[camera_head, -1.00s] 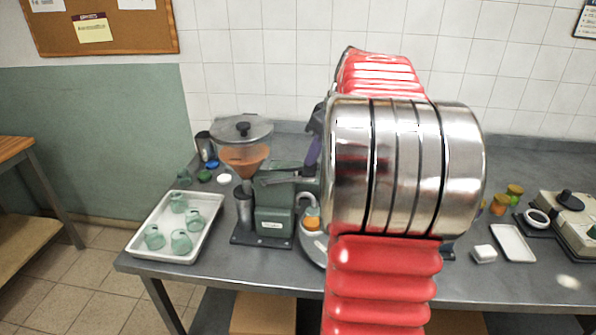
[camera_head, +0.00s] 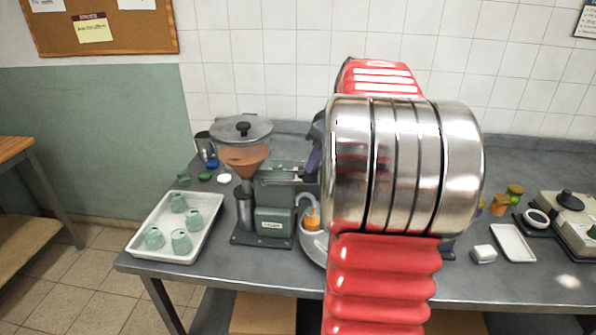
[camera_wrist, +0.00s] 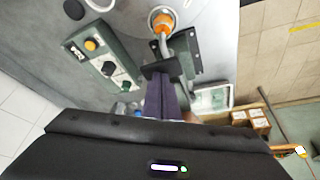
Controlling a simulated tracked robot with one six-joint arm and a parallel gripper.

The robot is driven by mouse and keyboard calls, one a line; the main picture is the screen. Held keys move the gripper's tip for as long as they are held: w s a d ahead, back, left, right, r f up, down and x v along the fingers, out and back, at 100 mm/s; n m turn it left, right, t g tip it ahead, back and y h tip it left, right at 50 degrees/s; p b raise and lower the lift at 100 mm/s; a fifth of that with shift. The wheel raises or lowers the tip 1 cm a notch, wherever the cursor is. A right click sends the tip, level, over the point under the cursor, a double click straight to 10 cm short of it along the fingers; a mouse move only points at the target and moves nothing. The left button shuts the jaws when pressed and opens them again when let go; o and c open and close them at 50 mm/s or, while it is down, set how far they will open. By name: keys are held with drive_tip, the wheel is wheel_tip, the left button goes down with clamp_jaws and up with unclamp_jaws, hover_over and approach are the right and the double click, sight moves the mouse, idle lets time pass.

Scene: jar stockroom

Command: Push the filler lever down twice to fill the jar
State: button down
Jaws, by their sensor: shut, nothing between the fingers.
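The green filler (camera_head: 272,212) stands on the bench, with an orange-filled hopper (camera_head: 244,155) at its left. A jar (camera_head: 313,220) with orange contents sits under its curved spout; in the wrist view the jar (camera_wrist: 162,20) shows orange from above. My gripper (camera_head: 315,157) is shut, its purple fingers partly hidden by my arm in the head view. In the wrist view the fingers (camera_wrist: 165,97) point at a dark crossbar (camera_wrist: 158,70), seemingly the lever's end, over the filler. I cannot tell whether they touch it.
A white tray (camera_head: 140,240) with several green jars stands left of the filler. A green control box (camera_wrist: 108,65) with knobs lies beside it in the wrist view. A small white tray (camera_head: 513,243) and a scale-like device (camera_head: 570,220) are at the right. My arm hides the bench's middle.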

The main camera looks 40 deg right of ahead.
sight(314, 173)
drive_tip(key=shift+s+d+f, duration=0.15)
drive_tip(key=shift+f, duration=1.6)
drive_tip(key=shift+r, duration=2.95)
wheel_tip(314, 173, up, 5)
drive_tip(key=shift+r, duration=0.1)
